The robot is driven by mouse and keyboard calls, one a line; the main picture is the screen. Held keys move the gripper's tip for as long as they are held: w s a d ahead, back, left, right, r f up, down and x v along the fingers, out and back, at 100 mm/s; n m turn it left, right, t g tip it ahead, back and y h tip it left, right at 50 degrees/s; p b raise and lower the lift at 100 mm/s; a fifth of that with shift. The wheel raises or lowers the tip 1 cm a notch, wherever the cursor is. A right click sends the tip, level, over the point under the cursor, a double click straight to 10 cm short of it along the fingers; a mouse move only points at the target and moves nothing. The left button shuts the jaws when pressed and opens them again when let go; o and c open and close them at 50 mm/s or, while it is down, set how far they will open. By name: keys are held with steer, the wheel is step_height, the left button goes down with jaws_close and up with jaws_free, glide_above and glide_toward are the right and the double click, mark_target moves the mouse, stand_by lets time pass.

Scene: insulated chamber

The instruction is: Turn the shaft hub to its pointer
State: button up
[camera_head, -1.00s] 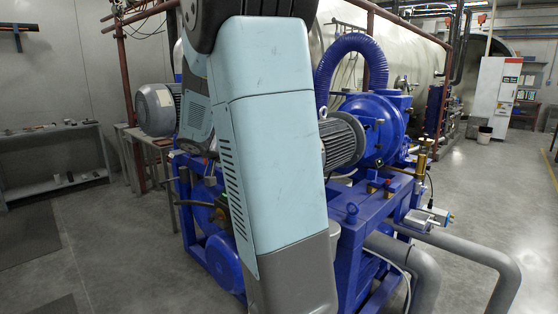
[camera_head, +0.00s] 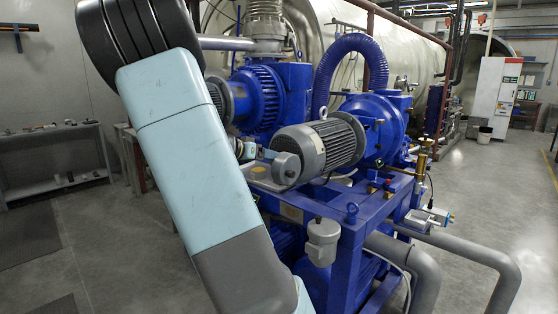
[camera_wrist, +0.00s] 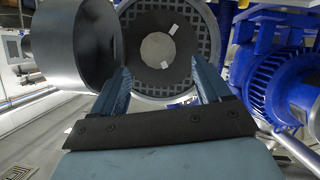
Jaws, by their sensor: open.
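In the wrist view, a light grey round hub face (camera_wrist: 155,47) sits in the middle of a dark disc, framed by a round grille. One small white mark (camera_wrist: 173,30) lies at the hub's upper right edge and another (camera_wrist: 164,65) near its lower edge. I cannot tell which of them is the pointer; the two do not line up. My gripper (camera_wrist: 161,68) is open, its two blue fingers spread below and either side of the hub, with nothing visible between them. I cannot tell the remaining distance. In the head view the hub is not recognisable.
A large grey open cylinder (camera_wrist: 72,48) stands close by my left finger in the wrist view. Blue ribbed machinery (camera_wrist: 275,85) is to the right. In the head view, a grey motor (camera_head: 335,146) and blue pump frame (camera_head: 345,235) fill the middle; floor at right (camera_head: 470,200) is clear.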

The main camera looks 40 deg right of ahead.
steer(key=x, duration=0.6)
steer(key=shift+d+f, duration=0.1)
steer(key=shift+c, duration=0.4)
steer(key=c, duration=0.9)
steer(key=shift+c, duration=0.3)
